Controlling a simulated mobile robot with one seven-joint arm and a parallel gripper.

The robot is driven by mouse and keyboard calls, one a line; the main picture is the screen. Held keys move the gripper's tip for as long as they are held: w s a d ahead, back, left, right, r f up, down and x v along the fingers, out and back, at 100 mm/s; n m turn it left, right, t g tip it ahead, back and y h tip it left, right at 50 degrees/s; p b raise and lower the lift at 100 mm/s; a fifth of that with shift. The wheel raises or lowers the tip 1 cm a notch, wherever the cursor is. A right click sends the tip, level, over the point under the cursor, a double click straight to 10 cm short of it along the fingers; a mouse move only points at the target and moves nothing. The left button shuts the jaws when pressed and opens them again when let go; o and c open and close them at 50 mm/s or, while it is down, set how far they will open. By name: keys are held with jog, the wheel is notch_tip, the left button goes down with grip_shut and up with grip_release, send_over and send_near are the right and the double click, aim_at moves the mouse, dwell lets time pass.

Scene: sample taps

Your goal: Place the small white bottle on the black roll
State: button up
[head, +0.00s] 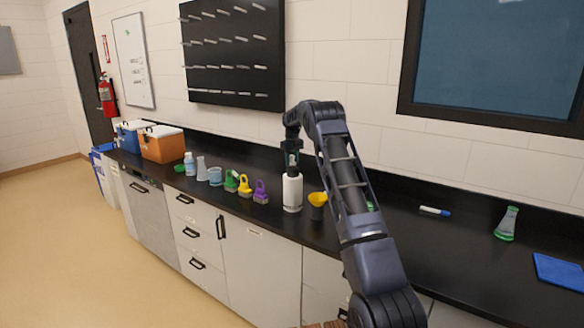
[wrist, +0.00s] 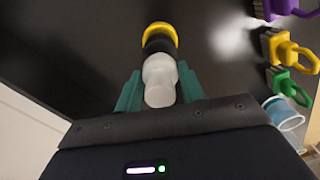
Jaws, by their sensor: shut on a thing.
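A white bottle (head: 292,192) with a dark mark low on its side is upright at the middle of the black counter. My gripper (head: 291,153) points down onto its top. In the wrist view the teal fingers (wrist: 159,88) stand on both sides of a white bottle top (wrist: 159,72). Just right of the bottle in the head view is a short black cylinder (head: 317,213) with a yellow cup-shaped part (head: 317,198) above it. I cannot tell whether the bottle's base touches the counter.
Purple (head: 261,192), yellow (head: 244,187) and green (head: 230,182) brushes, a blue beaker (head: 215,176) and an orange cooler (head: 162,144) stand to the left. At the right are a marker (head: 434,211), a green flask (head: 507,224) and a blue pad (head: 560,271). A peg rack hangs behind.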

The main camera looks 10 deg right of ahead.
aim_at(292, 162)
jog(key=shift+f, duration=1.55)
jog(key=shift+f, duration=0.1)
jog(key=o, duration=1)
jog(key=shift+c, duration=0.2)
